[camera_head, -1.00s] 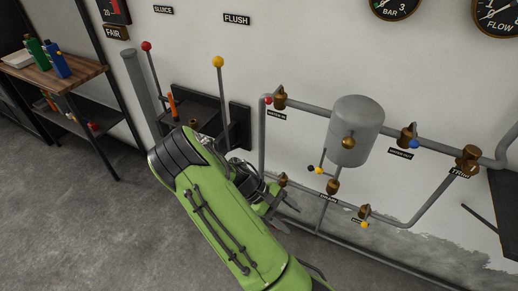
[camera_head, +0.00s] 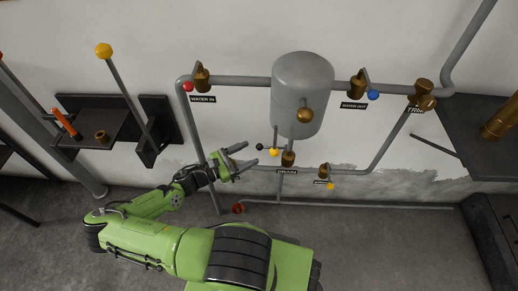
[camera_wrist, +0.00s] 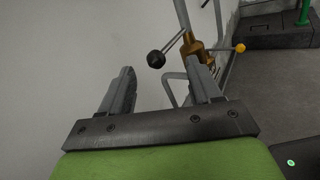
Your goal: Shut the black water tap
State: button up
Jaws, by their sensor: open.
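The black tap's round knob (camera_head: 260,146) sits on a lever by the brass valve (camera_head: 288,158) over the DRAIN label, below the grey tank. A yellow knob (camera_head: 273,152) is close beside it. My gripper (camera_head: 247,155) is open and empty, just left of the black knob, with its fingers pointing right. In the wrist view the black knob (camera_wrist: 155,58) lies just beyond the fingertips, between their lines, apart from both. Its lever slants up right, near a brass valve (camera_wrist: 193,47) partly behind the right finger.
The grey tank (camera_head: 303,90) hangs above. A red-knobbed tap (camera_head: 188,87), a blue-knobbed tap (camera_head: 373,95) and a lower yellow-knobbed tap (camera_head: 330,186) sit on the pipes around. A vertical pipe (camera_head: 190,130) stands behind my wrist. A dark bench (camera_head: 490,140) is at right.

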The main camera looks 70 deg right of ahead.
aim_at(261, 149)
jog(key=x, duration=0.5)
jog(key=shift+s+d+b, duration=0.25)
jog(key=shift+d+b, duration=0.05)
jog(key=shift+b, duration=0.1)
jog(key=shift+a, duration=0.1)
grip_shut()
